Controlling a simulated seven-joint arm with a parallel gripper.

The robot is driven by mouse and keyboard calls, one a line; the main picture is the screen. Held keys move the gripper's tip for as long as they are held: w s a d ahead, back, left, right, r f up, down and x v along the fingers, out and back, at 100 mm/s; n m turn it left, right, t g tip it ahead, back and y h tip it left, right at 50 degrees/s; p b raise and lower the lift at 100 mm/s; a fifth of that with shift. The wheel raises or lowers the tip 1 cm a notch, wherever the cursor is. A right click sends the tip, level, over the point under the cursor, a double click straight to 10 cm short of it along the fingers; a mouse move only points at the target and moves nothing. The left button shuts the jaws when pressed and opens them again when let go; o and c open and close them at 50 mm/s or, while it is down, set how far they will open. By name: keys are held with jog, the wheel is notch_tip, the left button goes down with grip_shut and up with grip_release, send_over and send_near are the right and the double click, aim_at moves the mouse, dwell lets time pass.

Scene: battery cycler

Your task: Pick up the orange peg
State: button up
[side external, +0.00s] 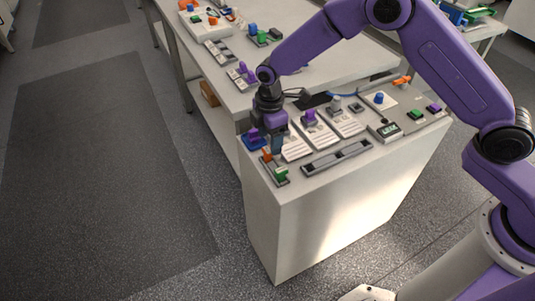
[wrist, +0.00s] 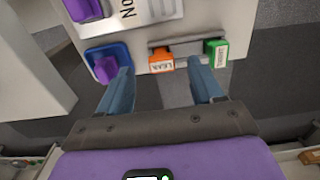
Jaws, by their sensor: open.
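The orange peg (wrist: 161,63) shows in the wrist view as a small block with dark lettering on its face. It sits in a grey slotted holder (wrist: 186,47), left of a green peg (wrist: 216,55). In the side view the orange peg (side external: 267,155) is at the near left corner of the white bench. My gripper (wrist: 161,80) is open and empty. In the wrist view its two blue fingers lie left and right of the orange peg, apart from it. In the side view my gripper (side external: 265,145) is over that corner, beside the peg; its exact height is unclear.
A purple peg on a blue base (wrist: 106,66) stands close to the left finger. White trays (side external: 296,147) and a long grey slotted rail (side external: 337,158) lie to the right on the bench. A second table (side external: 240,98) with more pegs is behind. Open floor lies left.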

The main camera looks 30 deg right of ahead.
aim_at(267, 156)
jog(key=shift+f, duration=1.6)
jog(key=c, duration=1.2)
jog(key=shift+r, duration=0.2)
